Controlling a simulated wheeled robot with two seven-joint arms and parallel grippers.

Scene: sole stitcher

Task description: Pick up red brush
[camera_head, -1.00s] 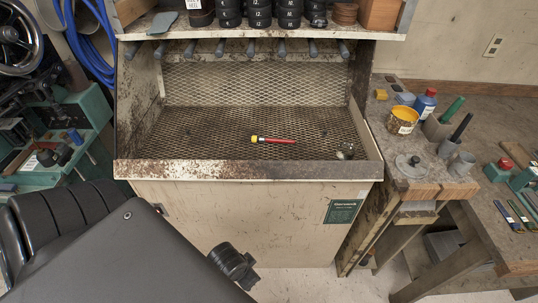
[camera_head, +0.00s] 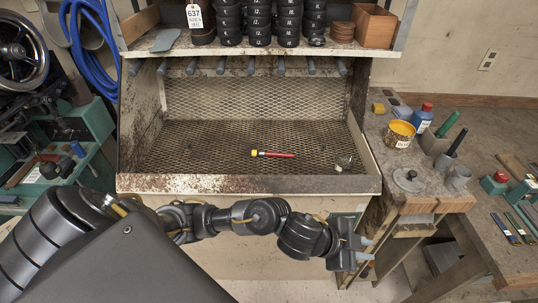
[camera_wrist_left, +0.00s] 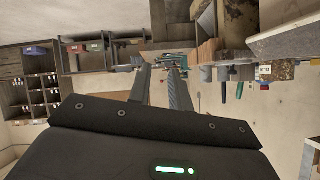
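The red brush (camera_head: 278,155), a slim red tool with a yellow end, lies on the mesh floor of the bench bay (camera_head: 205,152). My left gripper (camera_head: 369,248) is in front of the bench, below its front lip and right of the brush, with its fingers pointing right. Its fingers also show in the left wrist view (camera_wrist_left: 160,87), apart with nothing between them, so it is open. The brush does not show in the left wrist view. My right gripper is not in view.
The bay has a raised front lip (camera_head: 250,184) and side walls. A shelf above holds black rolls (camera_head: 258,22) and a wooden box (camera_head: 374,25). A small metal item (camera_head: 343,164) lies right of the brush. A yellow tub (camera_head: 400,133) stands on the right-hand table.

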